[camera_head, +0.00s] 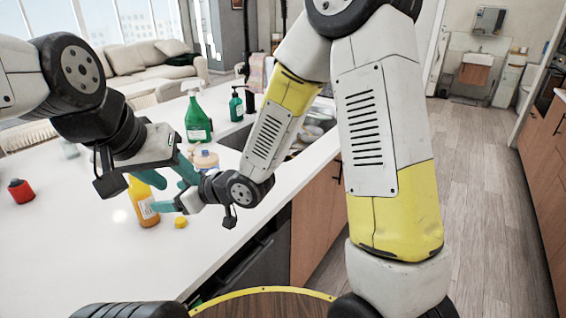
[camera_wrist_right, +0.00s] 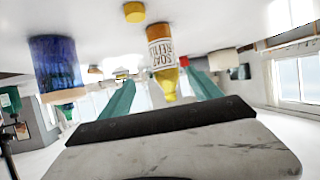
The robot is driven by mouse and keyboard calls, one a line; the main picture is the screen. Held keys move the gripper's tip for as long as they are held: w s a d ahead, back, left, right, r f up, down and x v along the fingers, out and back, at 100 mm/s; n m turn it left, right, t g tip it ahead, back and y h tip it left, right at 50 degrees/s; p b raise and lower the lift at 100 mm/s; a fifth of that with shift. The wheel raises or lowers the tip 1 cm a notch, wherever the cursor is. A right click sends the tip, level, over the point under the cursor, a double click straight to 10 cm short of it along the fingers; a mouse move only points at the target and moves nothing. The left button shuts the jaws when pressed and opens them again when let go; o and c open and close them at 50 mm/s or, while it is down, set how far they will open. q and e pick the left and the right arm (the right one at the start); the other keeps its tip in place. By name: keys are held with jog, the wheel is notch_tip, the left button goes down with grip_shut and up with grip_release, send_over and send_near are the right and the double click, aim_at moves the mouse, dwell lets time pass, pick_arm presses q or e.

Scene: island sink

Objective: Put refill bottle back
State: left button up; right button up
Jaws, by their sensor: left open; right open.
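The orange refill bottle (camera_head: 143,203) stands upright on the white counter, with a white label. It also shows upside down in the right wrist view (camera_wrist_right: 161,50), its label reading SOAP REFILL. A yellow cap (camera_head: 180,222) lies on the counter beside it and shows in the right wrist view (camera_wrist_right: 134,12). My right gripper (camera_head: 160,206) is open beside the bottle. Its teal fingers flank the bottle in the wrist view; I cannot tell whether they touch it. My left gripper (camera_head: 170,175) is open above and behind the bottle, empty as far as I see.
A green spray bottle (camera_head: 197,118) and a dark green pump bottle (camera_head: 236,106) stand near the sink. A pale bottle (camera_head: 206,160) stands behind my grippers. A red item (camera_head: 20,190) is at far left. A blue object (camera_wrist_right: 55,62) shows in the right wrist view. The counter front is clear.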

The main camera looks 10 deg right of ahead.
jog(key=w+d+r+m+t+h, duration=0.1)
jog(key=w+d+r+m+h, duration=0.2)
jog(key=d, duration=0.8)
jog(key=d+r+m+t+h, duration=0.2)
jog(key=d+r+m+h, duration=0.3)
jog(key=d, duration=0.6)
jog(key=s+d+r+m+g, duration=0.1)
jog(key=s+d+r+m, duration=0.1)
jog(key=s+d, duration=0.4)
jog(key=s+d+r+m+g+h, duration=0.1)
jog(key=s+d+r, duration=0.3)
jog(key=s, duration=0.6)
jog(key=d+g, duration=0.1)
jog(key=d, duration=0.1)
jog(key=shift+d+m, duration=0.4)
